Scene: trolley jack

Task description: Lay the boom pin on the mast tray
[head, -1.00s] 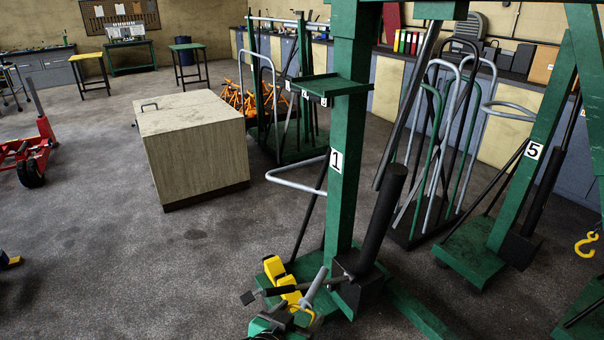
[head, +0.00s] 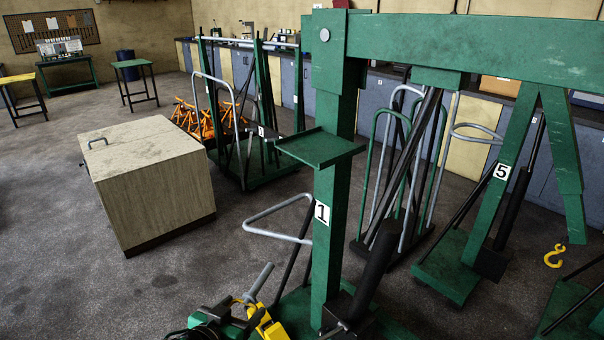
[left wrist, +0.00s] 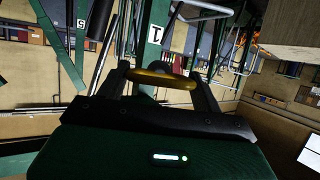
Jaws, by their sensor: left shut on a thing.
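The boom pin (head: 260,282) is a grey rod with a yellow ring grip. In the left wrist view, the yellow ring (left wrist: 160,80) lies between the two dark fingers of my left gripper (left wrist: 162,78), which is shut on it. In the head view my left gripper (head: 238,304) is low at the bottom edge, with the rod pointing up and right from it. The mast tray (head: 318,149) is a flat green plate on the mast marked 1 (head: 328,235). It looks empty. The pin is apart from the tray and well below it. My right gripper is out of view.
A green boom (head: 470,45) runs right from the mast top. A grey bent handle (head: 275,228) sticks out left of the mast. A dark cylinder (head: 375,260) leans at its right. A yellow part (head: 268,325) is near the pin. A wooden box (head: 155,195) stands left.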

